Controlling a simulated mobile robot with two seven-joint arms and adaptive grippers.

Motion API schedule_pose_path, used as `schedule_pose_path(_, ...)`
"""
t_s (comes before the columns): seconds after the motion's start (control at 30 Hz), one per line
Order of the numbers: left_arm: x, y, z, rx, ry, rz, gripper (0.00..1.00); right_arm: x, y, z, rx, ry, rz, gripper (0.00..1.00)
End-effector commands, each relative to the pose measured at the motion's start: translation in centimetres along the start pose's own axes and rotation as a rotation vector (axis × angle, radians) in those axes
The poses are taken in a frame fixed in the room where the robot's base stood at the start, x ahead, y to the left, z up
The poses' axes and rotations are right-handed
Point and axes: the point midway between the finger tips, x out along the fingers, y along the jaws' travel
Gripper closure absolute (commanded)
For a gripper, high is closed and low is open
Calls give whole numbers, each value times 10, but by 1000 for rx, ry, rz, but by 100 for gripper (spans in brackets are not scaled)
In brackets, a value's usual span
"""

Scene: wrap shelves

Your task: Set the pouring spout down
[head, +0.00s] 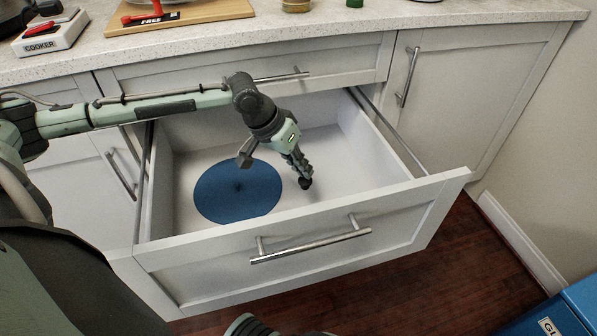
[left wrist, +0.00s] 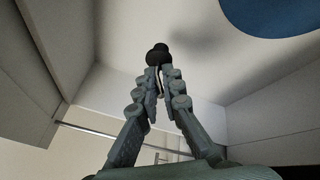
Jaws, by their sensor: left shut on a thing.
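The pouring spout (head: 305,184) is a small black piece at the tips of my left gripper (head: 301,172). It also shows in the left wrist view (left wrist: 157,53), black and rounded, with the gripper's fingers (left wrist: 160,78) closed on its lower part. The gripper points down inside the open drawer (head: 300,244), to the right of a round blue mat (head: 238,191) on the drawer floor. The spout is close to the white floor; I cannot tell whether it touches. My right gripper is not in view.
The drawer walls stand around the gripper, with free white floor right of the blue mat. Above is the speckled counter (head: 330,26) with a wooden board (head: 180,16) and a box marked COOKER (head: 50,33). Blue boxes (head: 560,312) stand at lower right.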

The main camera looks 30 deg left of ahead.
Motion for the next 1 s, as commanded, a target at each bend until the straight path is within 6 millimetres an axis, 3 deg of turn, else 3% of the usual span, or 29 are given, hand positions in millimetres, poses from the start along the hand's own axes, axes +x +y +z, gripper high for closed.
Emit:
schedule_pose_path(0.17,19,9,-10,-1,3,6,100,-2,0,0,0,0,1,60)
schedule_pose_path(0.5,92,38,-49,-1,2,3,100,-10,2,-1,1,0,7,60)
schedule_pose_path(0.63,108,43,-57,-1,2,0,100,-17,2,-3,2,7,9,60)
schedule_pose_path(0.83,120,43,-57,-1,-1,-2,100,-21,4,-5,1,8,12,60)
schedule_pose_path(1.0,142,38,-47,-2,-2,-1,100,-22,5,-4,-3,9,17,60)
